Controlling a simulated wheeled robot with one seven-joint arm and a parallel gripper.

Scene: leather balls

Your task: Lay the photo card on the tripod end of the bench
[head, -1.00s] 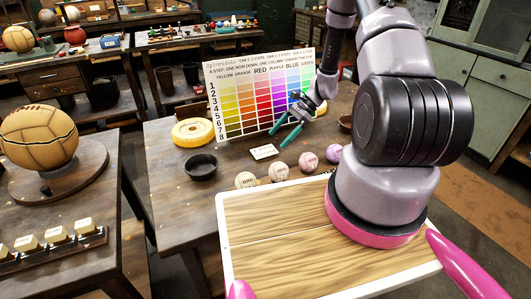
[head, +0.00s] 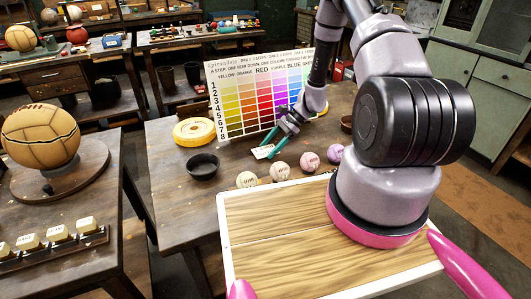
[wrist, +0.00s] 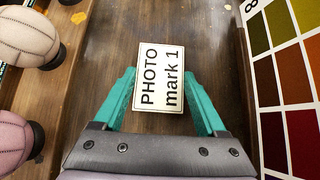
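The photo card (head: 262,152) is a small white card on the dark wooden bench (head: 225,222), in front of the colour chart. In the wrist view the card (wrist: 161,84) reads "PHOTO mark 1" and lies between my gripper's two teal fingers (wrist: 161,74). The fingers stand apart, one along each side of the card, with a narrow gap showing at the edges. In the head view my gripper (head: 271,148) is down at the card and covers part of it. I cannot make out a tripod in either view.
The colour chart (head: 262,95) stands close behind my gripper. Several small leather balls (head: 280,171) line the bench in front of the card. A black bowl (head: 202,166) and a yellow ring (head: 194,131) are to the left. Bare bench lies at the front left.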

